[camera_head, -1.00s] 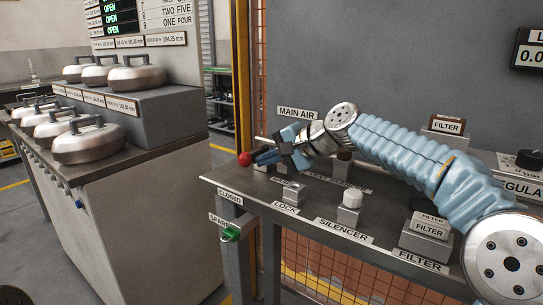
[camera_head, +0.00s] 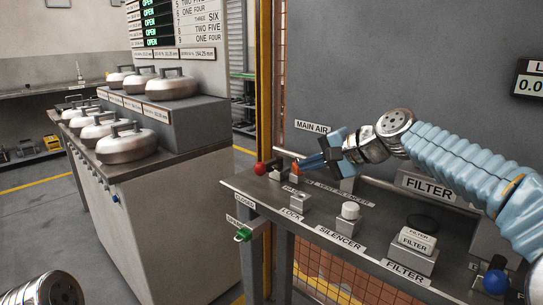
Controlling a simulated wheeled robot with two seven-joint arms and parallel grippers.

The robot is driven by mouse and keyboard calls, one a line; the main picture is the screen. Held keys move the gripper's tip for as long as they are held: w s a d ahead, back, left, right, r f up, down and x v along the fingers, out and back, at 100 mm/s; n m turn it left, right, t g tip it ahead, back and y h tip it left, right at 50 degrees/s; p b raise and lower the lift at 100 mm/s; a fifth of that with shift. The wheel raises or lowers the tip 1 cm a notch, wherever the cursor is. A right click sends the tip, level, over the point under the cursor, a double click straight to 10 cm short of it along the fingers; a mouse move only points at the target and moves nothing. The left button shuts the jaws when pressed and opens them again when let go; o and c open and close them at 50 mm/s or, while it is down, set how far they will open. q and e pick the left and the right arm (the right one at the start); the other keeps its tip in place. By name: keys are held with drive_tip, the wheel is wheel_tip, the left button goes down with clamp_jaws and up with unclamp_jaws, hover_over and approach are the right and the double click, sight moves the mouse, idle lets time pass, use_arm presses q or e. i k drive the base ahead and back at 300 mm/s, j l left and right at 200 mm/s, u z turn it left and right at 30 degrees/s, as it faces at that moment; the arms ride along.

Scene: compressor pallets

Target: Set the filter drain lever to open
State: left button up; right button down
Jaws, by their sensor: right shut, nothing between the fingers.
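My right gripper (camera_head: 304,164) reaches in from the right over the bench, with its fingers shut and empty. The fingers point left, close to a red ball knob (camera_head: 260,169) beside the MAIN AIR label (camera_head: 312,127); I cannot tell whether they touch anything there. A block labelled FILTER (camera_head: 414,246) stands on the front right of the bench. A blue ball knob (camera_head: 495,282) shows at the lower right. I cannot make out which part is the filter drain lever, or its setting. My left gripper is out of view.
The grey bench (camera_head: 265,203) also carries a white-topped silencer (camera_head: 348,217) and a lock block (camera_head: 299,203). A green part (camera_head: 242,235) hangs at its left end. A cabinet with several round steel weights (camera_head: 127,143) stands left. A yellow post (camera_head: 264,80) rises behind.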

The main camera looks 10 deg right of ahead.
sight(494, 282)
drive_tip(key=k, duration=0.95)
